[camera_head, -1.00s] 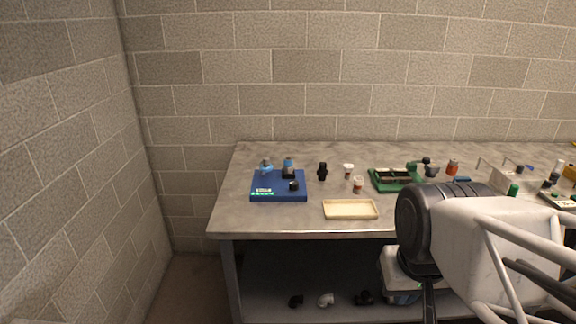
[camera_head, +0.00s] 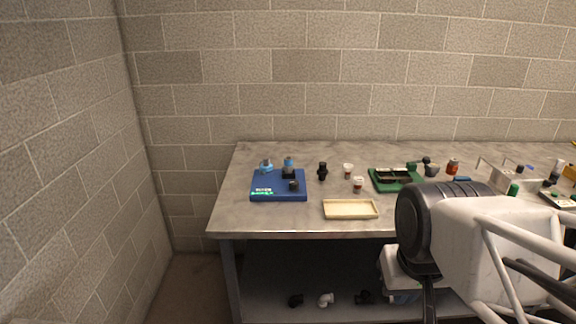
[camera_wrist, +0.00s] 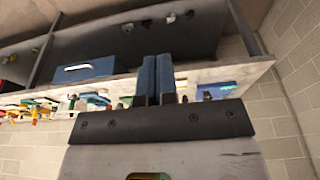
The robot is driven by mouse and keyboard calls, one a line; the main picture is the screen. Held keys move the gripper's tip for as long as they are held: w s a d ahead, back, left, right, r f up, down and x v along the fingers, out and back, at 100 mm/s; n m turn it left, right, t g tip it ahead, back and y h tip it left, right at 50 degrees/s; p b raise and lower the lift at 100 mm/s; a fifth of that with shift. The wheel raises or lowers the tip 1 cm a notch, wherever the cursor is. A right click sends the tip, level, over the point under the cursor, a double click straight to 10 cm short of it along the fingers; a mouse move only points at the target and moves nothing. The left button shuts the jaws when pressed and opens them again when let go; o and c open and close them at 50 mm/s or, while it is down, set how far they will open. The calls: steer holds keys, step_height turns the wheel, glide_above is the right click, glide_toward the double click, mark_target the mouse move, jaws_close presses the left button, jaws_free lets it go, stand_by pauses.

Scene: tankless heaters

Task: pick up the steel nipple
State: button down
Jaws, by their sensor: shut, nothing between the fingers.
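I cannot make out the steel nipple for certain in either view; the small parts on the bench are too small to tell apart. My gripper (camera_wrist: 155,58) shows in the wrist view as two blue fingers side by side, shut and empty. It is apart from the bench, whose edge and small parts lie behind the fingers. In the head view my arm covers part of the bench's right side, and the fingertips cannot be made out there. A light grey fitting (camera_head: 326,299) lies on the lower shelf between dark fittings.
The workbench (camera_head: 225,212) carries a blue mat (camera_head: 268,197) with fittings, an empty-looking cream tray (camera_head: 350,209), small cups (camera_head: 358,184) and a green tray (camera_head: 383,187). A lidded bin (camera_head: 395,272) stands on the lower shelf. Block walls close off the back and left.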

steer(key=c, duration=0.7)
jaws_free()
